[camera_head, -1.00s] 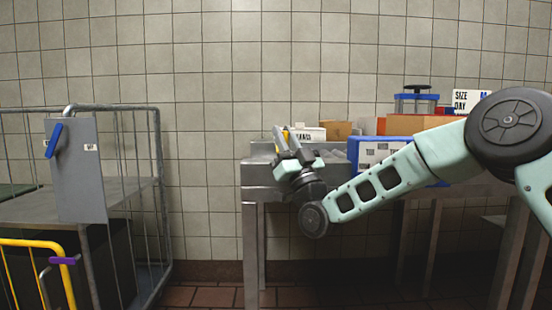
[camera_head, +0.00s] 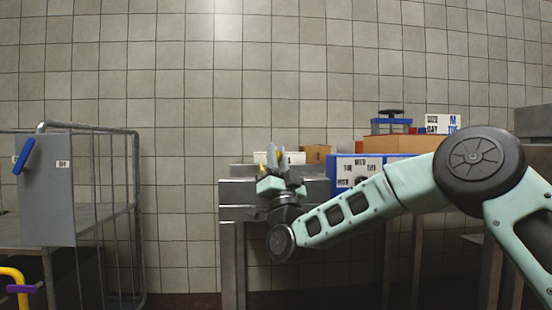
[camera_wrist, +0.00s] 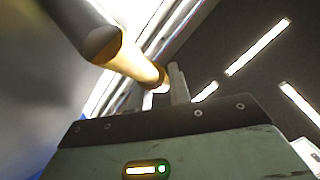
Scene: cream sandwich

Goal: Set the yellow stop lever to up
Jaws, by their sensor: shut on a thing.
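The yellow stop lever (camera_wrist: 135,62) shows in the wrist view as a yellow rod with a grey-brown end, running from the upper left down to my gripper (camera_wrist: 165,85). One pale finger stands beside the rod's lower end; the other is hard to make out. In the head view my gripper (camera_head: 277,158) points up at the left end of the metal table, its jaws shut around a small bit of yellow. The fingers hide most of the lever there, so its set position cannot be told.
The metal table (camera_head: 236,213) carries a blue box (camera_head: 340,172) with day labels, cartons and a blue press-like device (camera_head: 391,126). A wire cage cart (camera_head: 130,225) with a grey panel (camera_head: 50,205) and blue lever (camera_head: 24,156) stands left. A gap separates cart and table.

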